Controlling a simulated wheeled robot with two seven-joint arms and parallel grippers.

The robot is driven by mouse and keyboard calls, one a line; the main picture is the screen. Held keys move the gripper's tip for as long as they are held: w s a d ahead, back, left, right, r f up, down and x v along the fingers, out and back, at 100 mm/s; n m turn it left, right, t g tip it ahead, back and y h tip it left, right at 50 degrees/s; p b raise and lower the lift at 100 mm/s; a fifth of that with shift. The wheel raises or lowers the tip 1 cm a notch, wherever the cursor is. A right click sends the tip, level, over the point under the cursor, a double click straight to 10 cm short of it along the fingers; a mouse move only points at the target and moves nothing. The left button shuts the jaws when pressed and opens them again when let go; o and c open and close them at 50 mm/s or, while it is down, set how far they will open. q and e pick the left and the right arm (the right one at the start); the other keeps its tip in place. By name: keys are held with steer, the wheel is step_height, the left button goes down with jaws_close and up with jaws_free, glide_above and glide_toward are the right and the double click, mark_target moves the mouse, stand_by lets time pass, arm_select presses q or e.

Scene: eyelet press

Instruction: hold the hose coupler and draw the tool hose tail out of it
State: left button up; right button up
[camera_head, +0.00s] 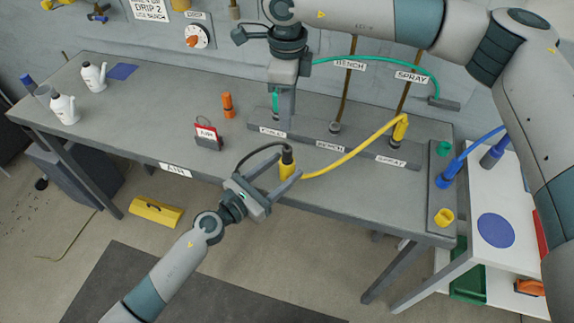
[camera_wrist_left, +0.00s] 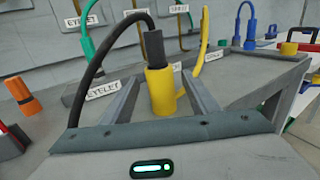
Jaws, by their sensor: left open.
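The yellow hose coupler (camera_head: 287,170) stands upright near the bench's front edge, with a side stub joined to a yellow hose (camera_head: 350,155). The black tool hose tail (camera_head: 262,150) has its dark end in the coupler's top; it arcs left and down. My left gripper (camera_head: 272,184) is open, its fingers on either side of the coupler. In the left wrist view the coupler (camera_wrist_left: 161,92) stands between the fingers (camera_wrist_left: 163,100) with visible gaps. My right gripper (camera_head: 285,112) points down at the back, by a green hose end (camera_head: 275,100); its fingers cannot be told apart.
A grey rail (camera_head: 345,142) labelled EYELET, BENCH and SPRAY lies behind the coupler; the yellow hose runs to its SPRAY end. A red AIR tag (camera_head: 207,135) and an orange cylinder (camera_head: 228,105) stand left. A blue hose fitting (camera_head: 447,173) and yellow cup (camera_head: 444,217) are right.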

arm_select(q)
steer(key=shift+x, duration=0.95)
steer(key=shift+c, duration=0.6)
steer(key=c, duration=1)
arm_select(e)
steer(key=shift+o, duration=1.1)
steer(key=shift+m, duration=0.3)
